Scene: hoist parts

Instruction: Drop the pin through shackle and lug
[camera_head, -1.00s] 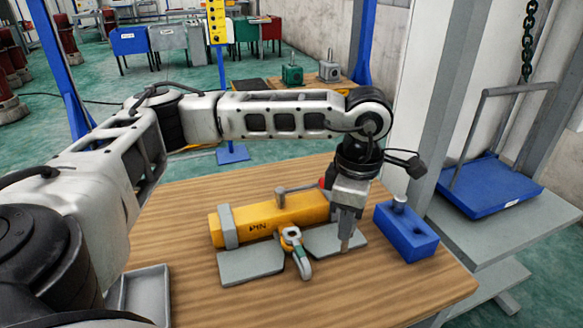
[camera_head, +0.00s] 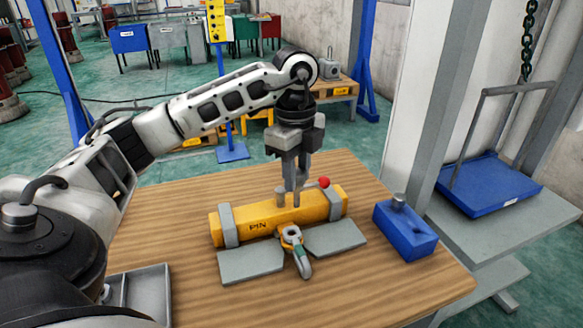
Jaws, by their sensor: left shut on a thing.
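A yellow block (camera_head: 268,222) marked PIN, with grey end bands, lies on the wooden table. On top is a grey handle (camera_head: 281,195) with a red knob (camera_head: 324,182). My left gripper (camera_head: 297,199) points down over the block and is shut on what looks like the grey handle; its fingers hide part of it. My right gripper is not in view.
Grey plates (camera_head: 251,264) and (camera_head: 336,237) lie before the yellow block. A grey tray (camera_head: 147,290) is at the table's front left. A blue platform (camera_head: 489,186) stands right, beyond a grey post.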

